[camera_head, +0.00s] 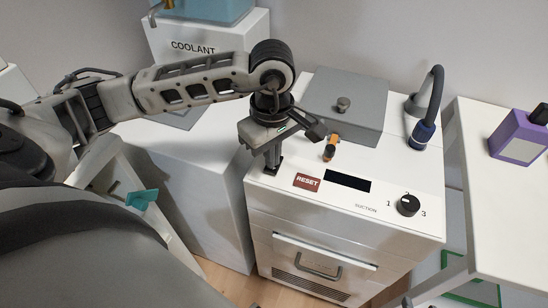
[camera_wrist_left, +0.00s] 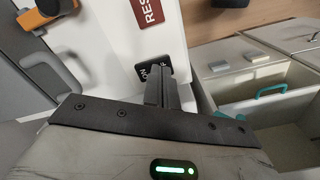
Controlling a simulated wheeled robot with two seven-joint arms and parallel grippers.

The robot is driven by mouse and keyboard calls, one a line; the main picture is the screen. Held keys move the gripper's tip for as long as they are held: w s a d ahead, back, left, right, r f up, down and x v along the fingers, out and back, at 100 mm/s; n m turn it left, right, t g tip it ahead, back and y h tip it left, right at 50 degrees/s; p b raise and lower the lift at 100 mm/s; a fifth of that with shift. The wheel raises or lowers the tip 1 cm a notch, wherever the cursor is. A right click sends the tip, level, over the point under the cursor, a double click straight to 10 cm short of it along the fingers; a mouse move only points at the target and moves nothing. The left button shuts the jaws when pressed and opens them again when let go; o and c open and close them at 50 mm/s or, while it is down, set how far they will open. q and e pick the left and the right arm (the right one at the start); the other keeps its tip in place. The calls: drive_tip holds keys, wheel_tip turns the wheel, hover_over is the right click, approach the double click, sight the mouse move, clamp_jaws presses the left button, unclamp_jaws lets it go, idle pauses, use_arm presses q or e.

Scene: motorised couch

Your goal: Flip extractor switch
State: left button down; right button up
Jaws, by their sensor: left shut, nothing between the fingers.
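The extractor (camera_head: 290,225) is a white cabinet with a red RESET label (camera_head: 307,181), a dark display and a SUCTION knob (camera_head: 408,205) on its sloping front panel. My left gripper (camera_head: 272,167) is shut and empty, pointing down at the panel's left end, left of the RESET label. In the left wrist view its fingertips (camera_wrist_left: 161,80) are together over a black ON/OFF switch (camera_wrist_left: 142,71), hiding part of it. I cannot tell whether they touch the switch or which way it is set. My right gripper is not in view.
A grey lid (camera_head: 345,105) and an orange-handled fitting (camera_head: 331,147) are on the extractor's top, with a black hose (camera_head: 437,90) at right. A white COOLANT unit (camera_head: 230,35) stands behind. A white table (camera_head: 500,185) with a purple container (camera_head: 518,138) is at right.

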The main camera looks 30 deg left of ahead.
use_arm(q)
drive_tip(key=shift+r+p, duration=1.75)
drive_tip(key=shift+r, duration=1.6)
drive_tip(key=shift+d, duration=0.1)
